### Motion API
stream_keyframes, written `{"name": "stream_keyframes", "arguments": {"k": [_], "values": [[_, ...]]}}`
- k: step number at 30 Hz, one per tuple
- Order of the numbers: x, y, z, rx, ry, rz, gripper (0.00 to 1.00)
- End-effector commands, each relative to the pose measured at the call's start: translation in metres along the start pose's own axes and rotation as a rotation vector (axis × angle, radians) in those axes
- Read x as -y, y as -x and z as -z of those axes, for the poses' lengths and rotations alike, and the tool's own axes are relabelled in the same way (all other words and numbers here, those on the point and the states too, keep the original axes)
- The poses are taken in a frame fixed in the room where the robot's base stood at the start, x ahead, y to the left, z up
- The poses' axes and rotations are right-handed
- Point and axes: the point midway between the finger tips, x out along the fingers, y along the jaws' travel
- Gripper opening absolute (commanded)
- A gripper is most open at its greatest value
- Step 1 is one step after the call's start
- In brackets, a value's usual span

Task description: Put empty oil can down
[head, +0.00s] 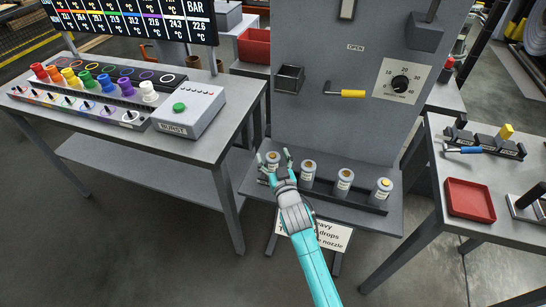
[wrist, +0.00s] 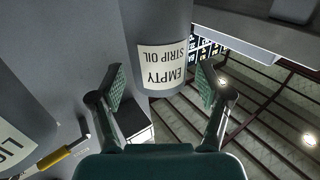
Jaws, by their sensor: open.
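The empty oil can (head: 273,154) is a grey cylinder at the left end of the row of cans on the shelf. Its white label (wrist: 163,66) reads "EMPTY STRIP OIL" upside down in the wrist view. My gripper (head: 273,163) is open, with one finger on each side of this can. In the wrist view the fingers (wrist: 161,84) stand apart with the can's body (wrist: 157,25) just beyond and between them, and gaps show beside it. The can's base is hidden behind my gripper in the head view, so its contact with the rack cannot be seen.
Several similar cans stand to the right in a dark rack (head: 328,195) on the grey shelf (head: 262,190). A panel behind carries a yellow-handled lever (head: 350,93), a small box (head: 289,79) and a dial (head: 400,83). Side tables hold a control box (head: 190,110) and a red tray (head: 469,199).

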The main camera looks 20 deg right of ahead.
Motion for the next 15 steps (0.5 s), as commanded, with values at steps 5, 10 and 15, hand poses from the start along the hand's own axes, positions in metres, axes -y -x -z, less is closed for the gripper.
{"name": "stream_keyframes", "arguments": {"k": [5, 10, 15], "values": [[0.000, 0.016, -0.001, 0.001, 0.001, 0.000, 0.77], [0.000, 0.046, -0.002, 0.002, 0.001, 0.000, 0.77], [0.000, 0.077, -0.002, 0.002, 0.001, 0.001, 0.77]]}}
